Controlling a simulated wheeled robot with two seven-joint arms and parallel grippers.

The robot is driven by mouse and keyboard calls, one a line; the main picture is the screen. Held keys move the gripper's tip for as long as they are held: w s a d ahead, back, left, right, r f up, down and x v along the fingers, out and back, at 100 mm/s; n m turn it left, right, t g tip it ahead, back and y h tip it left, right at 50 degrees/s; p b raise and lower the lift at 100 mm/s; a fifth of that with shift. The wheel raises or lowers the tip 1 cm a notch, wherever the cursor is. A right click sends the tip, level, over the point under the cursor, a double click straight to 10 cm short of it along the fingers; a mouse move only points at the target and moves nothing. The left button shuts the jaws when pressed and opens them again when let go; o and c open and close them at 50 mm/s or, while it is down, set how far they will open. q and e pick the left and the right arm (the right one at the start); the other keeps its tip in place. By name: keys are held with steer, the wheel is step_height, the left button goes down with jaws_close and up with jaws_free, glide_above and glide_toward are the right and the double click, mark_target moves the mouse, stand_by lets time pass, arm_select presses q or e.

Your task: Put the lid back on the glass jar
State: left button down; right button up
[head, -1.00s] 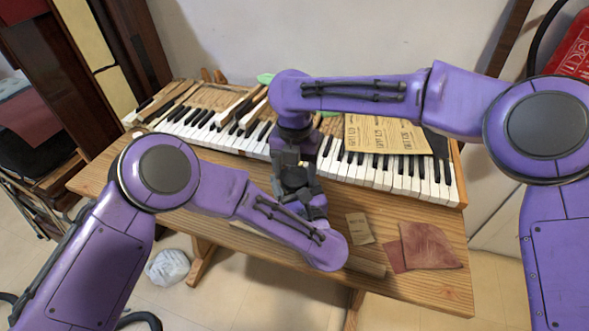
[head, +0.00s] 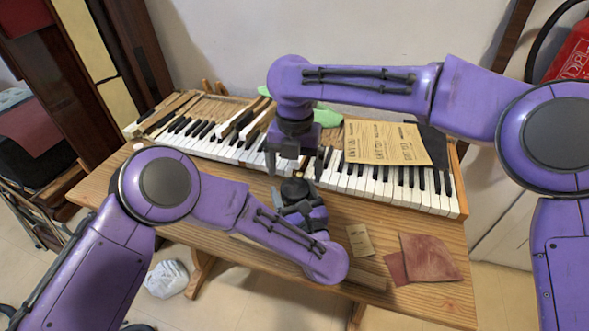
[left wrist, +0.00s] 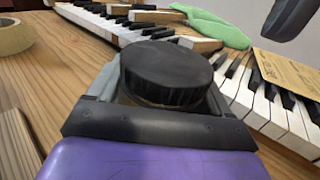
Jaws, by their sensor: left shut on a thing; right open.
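A round black lid (head: 295,187) sits on top of the jar between my left fingers. The lid also fills the middle of the left wrist view (left wrist: 166,72) and looks about level. Only a narrow brownish band of the glass jar (left wrist: 165,103) shows under it; the rest of the jar is hidden. My left gripper (head: 297,204) is shut on the jar, over the table in front of the keys. My right gripper (head: 294,163) is open and empty, pointing down just above and behind the lid, apart from it. A dark part of it shows top right in the left wrist view.
The piano keys (head: 385,188) run behind the grippers, with a tan paper sheet (head: 385,143) and a green cloth (head: 327,117). A small card (head: 359,240) and reddish-brown sheets (head: 430,256) lie front right. A tape roll (left wrist: 14,37) is at the left.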

mark_target(295, 187)
steer(key=shift+s+a+f, duration=0.1)
steer(key=shift+f, duration=0.05)
steer(key=shift+s+a+r+n+y, duration=0.15)
steer(key=shift+a+r+n+y, duration=0.15)
steer(key=shift+a+r, duration=0.2)
steer(key=r+n, duration=0.2)
steer(key=shift+d+r, duration=0.3)
steer(key=shift+r, duration=0.05)
steer(key=shift+w+d+r+n, duration=0.1)
steer(key=shift+w+d+n, duration=0.1)
steer(key=shift+d+n, duration=0.2)
steer(key=shift+a, duration=0.1)
step_height(295, 187, down, 8)
steer(key=shift+f, duration=0.1)
